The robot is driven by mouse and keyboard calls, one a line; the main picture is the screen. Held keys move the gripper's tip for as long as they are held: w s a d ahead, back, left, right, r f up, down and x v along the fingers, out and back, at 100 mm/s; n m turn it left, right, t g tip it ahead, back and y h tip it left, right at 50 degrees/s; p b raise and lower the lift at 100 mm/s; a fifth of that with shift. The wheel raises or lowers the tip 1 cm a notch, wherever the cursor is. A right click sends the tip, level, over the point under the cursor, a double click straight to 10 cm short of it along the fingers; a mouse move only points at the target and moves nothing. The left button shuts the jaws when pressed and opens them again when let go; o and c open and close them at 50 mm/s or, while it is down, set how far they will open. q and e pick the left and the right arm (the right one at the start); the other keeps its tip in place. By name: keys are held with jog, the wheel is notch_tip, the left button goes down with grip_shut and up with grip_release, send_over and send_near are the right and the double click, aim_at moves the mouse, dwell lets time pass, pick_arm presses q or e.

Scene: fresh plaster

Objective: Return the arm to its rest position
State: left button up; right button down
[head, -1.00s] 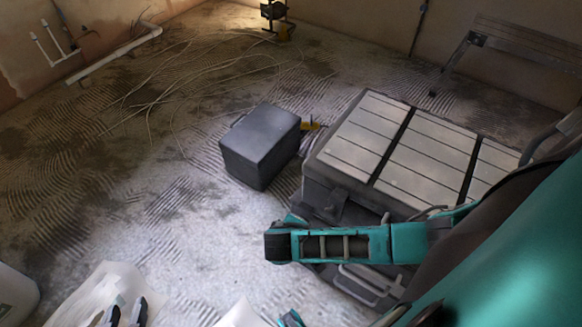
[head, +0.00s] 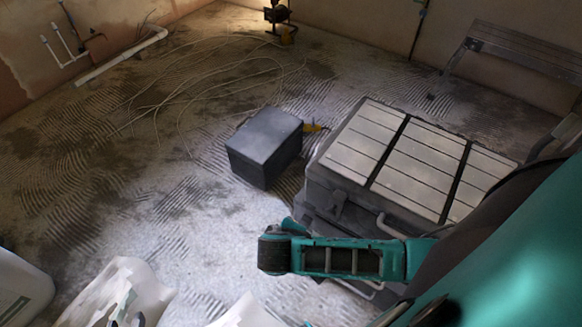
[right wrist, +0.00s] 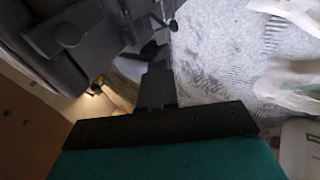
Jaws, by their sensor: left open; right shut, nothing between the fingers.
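My right arm (head: 340,258) is bent across the front of the large grey tool case in the head view. Its gripper is not made out there. In the right wrist view my right gripper (right wrist: 155,72) shows as dark fingers close together, empty, pointing toward the floor and a dark case.
The grey tool case (head: 422,165) with pale lid panels stands close by my right arm. A smaller dark box (head: 262,150) sits on the floor beyond. White sacks (head: 120,285) and a white tub (head: 22,285) are at lower left. Loose cables lie behind; the left floor is open.

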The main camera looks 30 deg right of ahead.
dwell(0.5)
jog(key=s+a+r+t+y, duration=0.1)
jog(key=s+a+t+y, duration=0.1)
jog(key=a+y, duration=0.4)
jog(key=d+r+m+t, duration=0.2)
jog(key=d+r+t, duration=0.2)
jog(key=d+r, duration=0.1)
jog(key=shift+w+r+m+y+p, duration=0.2)
jog(key=shift+r+m+y+p, duration=0.1)
jog(key=shift+r, duration=0.05)
